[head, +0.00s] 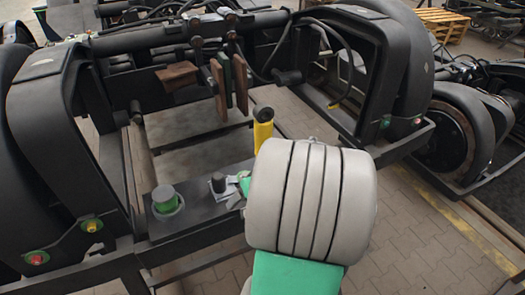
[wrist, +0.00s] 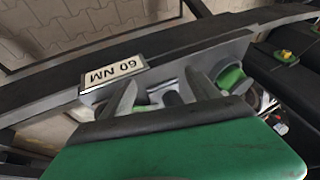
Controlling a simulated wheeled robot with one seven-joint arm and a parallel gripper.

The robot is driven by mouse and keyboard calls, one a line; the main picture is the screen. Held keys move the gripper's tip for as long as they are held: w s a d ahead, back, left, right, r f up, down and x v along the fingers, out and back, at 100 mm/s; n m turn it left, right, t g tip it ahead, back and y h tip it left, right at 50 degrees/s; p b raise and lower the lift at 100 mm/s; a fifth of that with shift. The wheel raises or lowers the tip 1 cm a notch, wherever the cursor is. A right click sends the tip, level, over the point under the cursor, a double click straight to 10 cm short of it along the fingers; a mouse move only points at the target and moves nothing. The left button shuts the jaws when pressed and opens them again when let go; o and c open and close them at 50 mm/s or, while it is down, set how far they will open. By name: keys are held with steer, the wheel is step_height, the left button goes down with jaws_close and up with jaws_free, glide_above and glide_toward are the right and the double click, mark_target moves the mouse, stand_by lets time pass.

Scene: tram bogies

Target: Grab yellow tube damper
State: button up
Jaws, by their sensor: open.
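The yellow tube damper (head: 263,132) stands upright with a black top on the dark bogie frame in the head view. Its lower part is hidden behind my grey wrist. I cannot make it out in the wrist view. My gripper (wrist: 160,98) is open, its two grey fingers spread apart in the wrist view. In the head view my wrist covers most of the gripper, just in front of and left of the damper's base.
A "60 NM" label (wrist: 115,75) lies on the frame. Brown pads (head: 231,80) hang behind. Black wheel housings (head: 370,75) flank the frame.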

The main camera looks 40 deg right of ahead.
steer(key=s+d+m+t+p, duration=0.1)
steer(key=s+d+m+t, duration=0.15)
steer(key=d, duration=0.45)
steer(key=w+d+r+n+t+h+p, duration=0.1)
steer(key=w+d+r+n+t, duration=0.1)
steer(key=d+r+n+t, duration=0.15)
steer(key=w+d+r+n+t+h, duration=0.1)
steer(key=w+d+r+n+t, duration=0.15)
steer(key=r, duration=0.25)
steer(key=p+x, duration=0.3)
steer(key=x, duration=0.3)
steer(key=shift+w+a, duration=0.3)
steer(key=shift+a, duration=0.05)
steer(key=shift+f, duration=0.1)
steer(key=shift+c, duration=0.3)
jaws_close()
